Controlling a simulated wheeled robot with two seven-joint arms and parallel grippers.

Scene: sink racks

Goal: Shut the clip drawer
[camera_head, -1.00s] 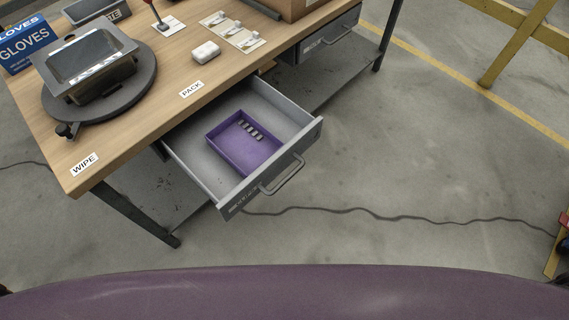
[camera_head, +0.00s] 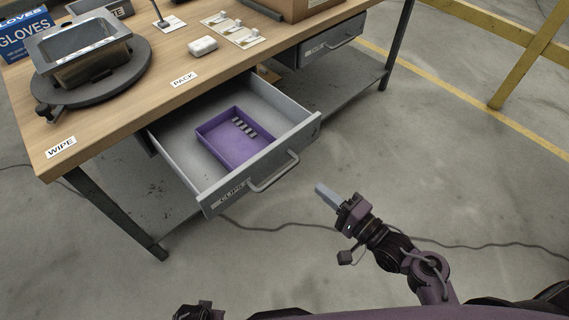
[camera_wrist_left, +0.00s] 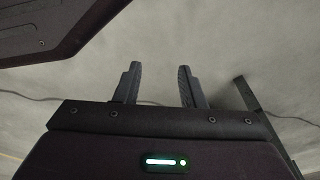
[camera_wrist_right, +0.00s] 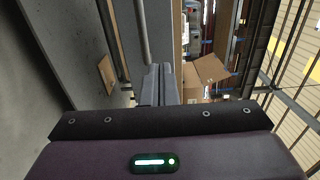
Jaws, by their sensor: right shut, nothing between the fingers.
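The clip drawer (camera_head: 215,196), grey with a CLIPS label, is pulled out from under the workbench. Its bar handle (camera_head: 274,174) is on the front. A purple tray (camera_head: 228,157) with several small grey clips lies inside. My right gripper (camera_head: 322,190) is shut and empty, in front of and to the right of the drawer handle, apart from it; its closed fingers also show in the right wrist view (camera_wrist_right: 159,85). My left gripper (camera_wrist_left: 160,85) is open and empty over the floor in the left wrist view. In the head view only a dark piece of my left arm shows at the bottom edge.
The wooden bench top (camera_head: 130,110) carries a round stand with a metal pan (camera_head: 82,55), a glove box (camera_head: 28,30) and a white case (camera_head: 202,46). A second drawer (camera_head: 330,42) sits at the right. A cable (camera_head: 290,226) crosses the floor. The floor before the drawer is open.

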